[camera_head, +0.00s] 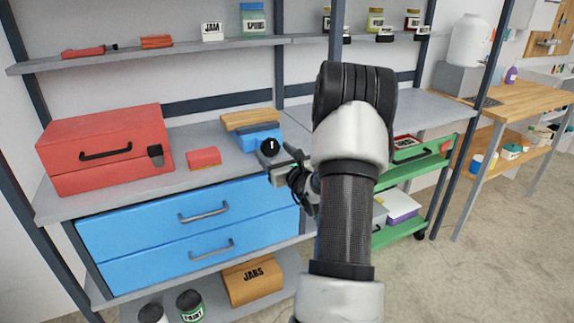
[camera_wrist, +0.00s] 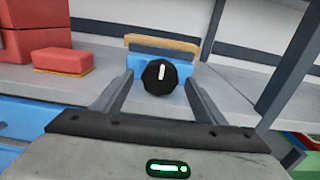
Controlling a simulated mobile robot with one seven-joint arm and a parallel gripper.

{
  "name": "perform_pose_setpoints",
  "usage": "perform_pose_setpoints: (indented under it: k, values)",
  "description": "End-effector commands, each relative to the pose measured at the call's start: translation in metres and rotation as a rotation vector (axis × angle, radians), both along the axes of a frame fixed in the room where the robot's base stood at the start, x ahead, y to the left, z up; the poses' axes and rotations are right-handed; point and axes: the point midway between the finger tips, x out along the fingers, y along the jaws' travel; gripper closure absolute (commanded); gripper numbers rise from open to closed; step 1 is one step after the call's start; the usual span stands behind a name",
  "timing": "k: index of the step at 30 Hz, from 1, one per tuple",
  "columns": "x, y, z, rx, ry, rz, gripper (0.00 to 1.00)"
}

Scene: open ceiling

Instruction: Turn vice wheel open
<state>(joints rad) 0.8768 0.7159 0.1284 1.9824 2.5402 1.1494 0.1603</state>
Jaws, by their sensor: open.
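The vice is a blue block (camera_head: 262,137) with a wooden-topped back part, standing on the grey workbench; in the wrist view the blue body (camera_wrist: 185,64) shows behind the wheel. Its wheel is a black round knob with a white mark, seen in the head view (camera_head: 269,146) and in the wrist view (camera_wrist: 159,77). The white mark points nearly straight up. My gripper (camera_head: 273,160) is open and empty. In the wrist view its two fingers (camera_wrist: 158,90) stand to the left and right of the wheel. I cannot tell whether either finger touches it.
A red toolbox (camera_head: 80,140) and a small red box (camera_head: 203,158) stand on the workbench (camera_head: 178,181) left of the vice. A dark shelf post (camera_wrist: 280,60) rises at the right. Blue drawers (camera_head: 150,230) with handles lie below the bench top. A green cart (camera_head: 415,170) stands to the right.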

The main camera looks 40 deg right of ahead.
Motion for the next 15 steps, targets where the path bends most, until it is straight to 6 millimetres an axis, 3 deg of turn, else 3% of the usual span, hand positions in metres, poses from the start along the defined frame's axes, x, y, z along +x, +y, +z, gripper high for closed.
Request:
perform_pose_setpoints:
  k: [15]
  values:
    - [-0.117, 0.027, 0.001, 0.001, 0.003, -0.004, 0.35]
